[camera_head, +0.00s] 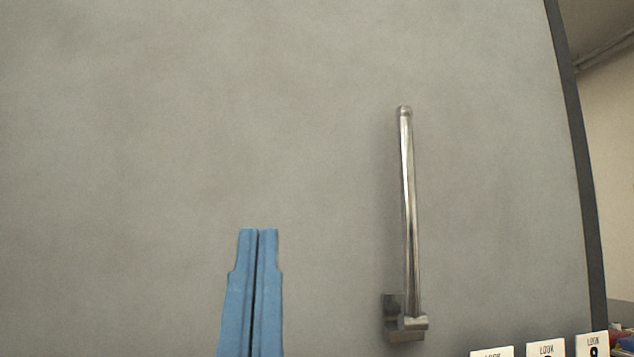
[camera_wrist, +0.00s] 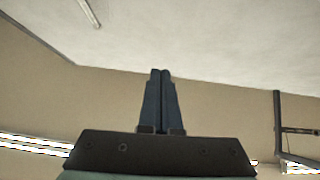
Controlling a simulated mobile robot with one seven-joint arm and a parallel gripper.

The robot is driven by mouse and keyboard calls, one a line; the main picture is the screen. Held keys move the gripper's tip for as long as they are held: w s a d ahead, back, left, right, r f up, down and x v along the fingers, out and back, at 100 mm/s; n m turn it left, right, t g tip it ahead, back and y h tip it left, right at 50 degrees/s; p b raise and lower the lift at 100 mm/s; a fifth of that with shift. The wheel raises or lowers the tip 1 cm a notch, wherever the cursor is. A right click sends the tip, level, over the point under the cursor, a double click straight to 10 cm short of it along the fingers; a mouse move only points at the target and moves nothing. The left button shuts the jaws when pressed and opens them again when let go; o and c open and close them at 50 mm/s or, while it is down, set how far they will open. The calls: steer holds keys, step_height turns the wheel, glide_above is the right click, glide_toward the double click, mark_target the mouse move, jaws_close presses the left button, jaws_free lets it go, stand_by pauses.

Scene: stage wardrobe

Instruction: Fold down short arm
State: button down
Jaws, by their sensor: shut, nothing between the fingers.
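The short arm (camera_head: 409,210) is a shiny metal rod on a grey panel, right of centre in the head view. It stands upright, close to the panel, with its lower end at a metal bracket (camera_head: 404,320). My gripper (camera_head: 258,232) has blue fingers pointing up, in front of the panel at the lower middle. The fingers are shut together with nothing between them. They are left of the rod and apart from it, with their tips below the rod's top. In the wrist view my gripper (camera_wrist: 161,72) also shows shut, against a wall and ceiling; the rod is not clearly identifiable there.
The grey panel (camera_head: 200,120) fills most of the head view and ends at a dark edge (camera_head: 582,170) on the right. White cards (camera_head: 546,349) marked "LOOK" stand at the bottom right. The panel face between my gripper and the rod is clear.

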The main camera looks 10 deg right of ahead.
steer(key=w+d+r+n+g+h+p, duration=0.3)
steer(key=w+r+n+g+h+p, duration=0.25)
steer(key=w+p, duration=0.4)
steer(key=n+g+h+p, duration=0.4)
steer(key=g+h+p, duration=0.2)
steer(key=g+p, duration=0.1)
glide_toward(398, 185)
steer(key=v, duration=0.4)
steer(key=shift+r+g, duration=0.2)
steer(key=shift+g, duration=0.05)
steer(key=p+x, duration=0.2)
steer(key=x, duration=0.2)
steer(key=p+x, duration=0.2)
steer(key=x, duration=0.2)
steer(key=shift+w+d+r, duration=0.2)
steer(key=shift+w, duration=0.1)
steer(key=shift+w+d+f+p, duration=0.15)
steer(key=shift+w+d+p, duration=0.25)
steer(key=shift+w, duration=0.15)
